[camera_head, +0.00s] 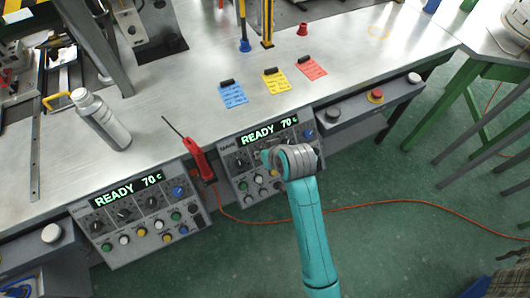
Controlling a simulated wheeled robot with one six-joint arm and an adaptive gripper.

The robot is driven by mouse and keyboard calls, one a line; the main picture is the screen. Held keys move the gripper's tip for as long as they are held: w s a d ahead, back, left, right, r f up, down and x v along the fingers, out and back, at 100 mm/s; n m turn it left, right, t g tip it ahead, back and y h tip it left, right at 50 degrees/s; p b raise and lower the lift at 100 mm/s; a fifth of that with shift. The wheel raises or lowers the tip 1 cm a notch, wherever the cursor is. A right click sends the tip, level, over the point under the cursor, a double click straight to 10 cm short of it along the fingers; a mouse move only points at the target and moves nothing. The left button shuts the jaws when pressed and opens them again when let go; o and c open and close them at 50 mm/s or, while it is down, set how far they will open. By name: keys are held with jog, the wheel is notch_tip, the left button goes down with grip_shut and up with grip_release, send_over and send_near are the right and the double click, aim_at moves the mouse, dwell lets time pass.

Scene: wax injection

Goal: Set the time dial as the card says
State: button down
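Three cards lie on the metal table: a blue card (233,96), a yellow card (276,82) and a red card (311,68). Their writing is too small to read. Two control panels face the front: the left panel (140,212) and the right panel (228,147), each with a green "READY 70" display, dark dials, a blue knob and several coloured buttons. The dial labels are unreadable, so I cannot tell which is the time dial. My gripper (264,157) is at the right panel's dial row. My wrist hides part of that panel, and the fingers' opening cannot be made out.
A red tool with a thin tip (199,160) hangs between the panels, near an orange cable (400,203). A silver bottle (102,120) stands at the left of the table. A red button (376,95) sits on a box at the right edge. Green floor lies in front.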

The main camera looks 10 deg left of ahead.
jog(key=m+y, duration=0.1)
jog(key=m, duration=0.3)
jog(key=shift+d+m, duration=0.1)
jog(key=shift+m, duration=0.2)
jog(key=shift+g, duration=0.3)
jog(key=c, duration=0.8)
grip_release()
jog(key=shift+c, duration=0.2)
jog(key=v, duration=1.2)
jog(key=shift+f, duration=0.15)
